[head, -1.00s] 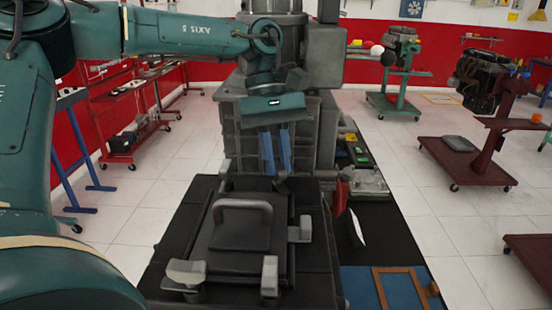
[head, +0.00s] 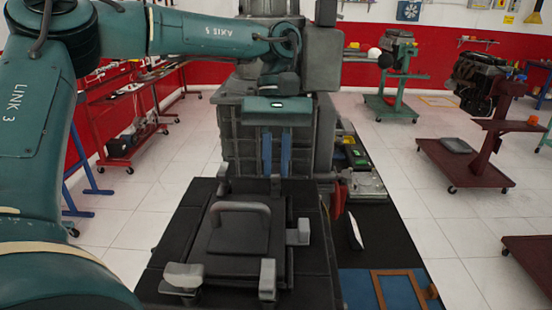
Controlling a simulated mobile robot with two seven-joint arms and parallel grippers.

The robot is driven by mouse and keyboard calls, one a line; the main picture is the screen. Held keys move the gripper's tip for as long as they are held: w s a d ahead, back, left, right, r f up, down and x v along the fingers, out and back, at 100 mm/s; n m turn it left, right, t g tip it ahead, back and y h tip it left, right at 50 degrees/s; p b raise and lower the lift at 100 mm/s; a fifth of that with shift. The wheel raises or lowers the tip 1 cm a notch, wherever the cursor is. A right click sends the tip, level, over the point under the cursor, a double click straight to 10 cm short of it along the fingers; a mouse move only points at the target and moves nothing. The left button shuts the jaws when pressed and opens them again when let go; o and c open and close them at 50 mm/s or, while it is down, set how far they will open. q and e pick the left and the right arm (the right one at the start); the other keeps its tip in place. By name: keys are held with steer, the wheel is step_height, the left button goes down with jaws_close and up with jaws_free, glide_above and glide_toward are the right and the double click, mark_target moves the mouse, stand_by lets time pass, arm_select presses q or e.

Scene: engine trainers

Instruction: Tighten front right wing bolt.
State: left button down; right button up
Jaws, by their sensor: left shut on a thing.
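A black fixture plate (head: 215,240) with a grey arched handle (head: 240,208) lies on the dark bench in front of me. Grey wing bolts stand around its edge: one at the near left (head: 183,277), one at the near right (head: 268,278), one at the right side (head: 299,232) and one at the far left (head: 223,178). My left gripper (head: 276,174) points down at the far right corner, its two blue fingers around the top of the grey wing bolt (head: 276,187) there. It is shut on that bolt; the fingers partly hide the contact. My right gripper is out of view.
A tall grey machine block (head: 240,135) stands close behind the left gripper. Parts trays (head: 364,184) and a wooden frame (head: 401,290) on blue lie to the right. Engine stands (head: 470,158) are farther right, with open tiled floor between.

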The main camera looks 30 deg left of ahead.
arm_select(q)
steer(key=c, duration=1.4)
jaws_free()
steer(key=v, duration=0.7)
steer(key=shift+r, duration=0.25)
